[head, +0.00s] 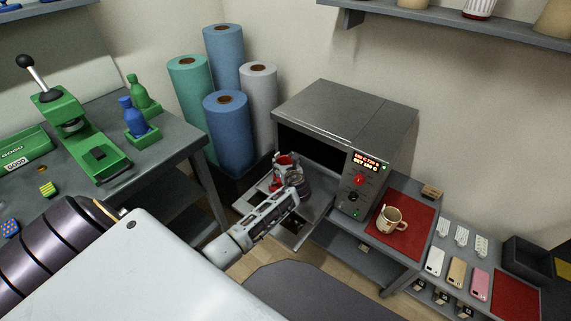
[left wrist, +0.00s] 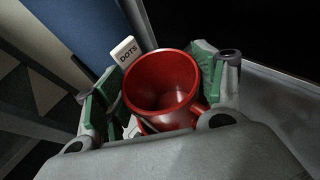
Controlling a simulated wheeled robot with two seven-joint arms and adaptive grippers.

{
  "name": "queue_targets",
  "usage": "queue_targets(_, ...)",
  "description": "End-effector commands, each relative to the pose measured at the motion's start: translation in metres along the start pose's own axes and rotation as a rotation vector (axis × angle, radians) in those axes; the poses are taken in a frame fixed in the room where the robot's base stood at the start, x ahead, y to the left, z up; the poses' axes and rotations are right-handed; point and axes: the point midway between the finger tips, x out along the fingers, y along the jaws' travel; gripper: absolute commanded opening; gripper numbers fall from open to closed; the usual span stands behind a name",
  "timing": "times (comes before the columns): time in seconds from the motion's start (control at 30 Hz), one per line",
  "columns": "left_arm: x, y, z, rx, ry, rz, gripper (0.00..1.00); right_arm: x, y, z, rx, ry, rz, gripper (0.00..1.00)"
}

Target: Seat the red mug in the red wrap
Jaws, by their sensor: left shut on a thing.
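The red mug (head: 284,160) is at the open front of the grey oven (head: 345,120), above its lowered door. My left gripper (head: 290,178) is shut on it, and the mug is partly hidden by the fingers. In the left wrist view the mug (left wrist: 152,78) stands between the green-padded fingers of the gripper (left wrist: 160,90), its open mouth facing the camera and its handle at the lower right. I cannot pick out the red wrap for certain. My right gripper is not in view.
A cream mug (head: 391,220) stands on a red mat (head: 411,240) right of the oven. Blue, green and white rolls (head: 230,130) stand left of the oven. A green press (head: 75,130) is on the left bench. Phone cases (head: 457,270) lie at the right.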

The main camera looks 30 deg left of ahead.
Motion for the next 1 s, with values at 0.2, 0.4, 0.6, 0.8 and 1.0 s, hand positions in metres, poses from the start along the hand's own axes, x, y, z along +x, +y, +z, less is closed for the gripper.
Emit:
queue_targets(0.2,-0.0006,-0.0005,0.0028,0.000,-0.002,-0.001,0.18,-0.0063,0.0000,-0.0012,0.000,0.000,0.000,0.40)
queue_targets(0.4,-0.0002,-0.0003,0.0020,0.000,-0.002,-0.001,0.18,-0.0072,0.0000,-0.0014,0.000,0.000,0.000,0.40)
queue_targets(0.6,-0.0001,-0.0002,0.0017,0.000,-0.002,-0.001,0.72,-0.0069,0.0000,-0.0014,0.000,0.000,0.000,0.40)
queue_targets(0.8,0.0000,0.0000,0.0013,0.000,-0.002,0.000,0.94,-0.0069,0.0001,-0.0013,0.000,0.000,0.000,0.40)
queue_targets(1.0,0.0000,0.0001,0.0008,0.000,-0.001,0.000,0.94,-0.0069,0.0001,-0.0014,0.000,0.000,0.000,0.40)
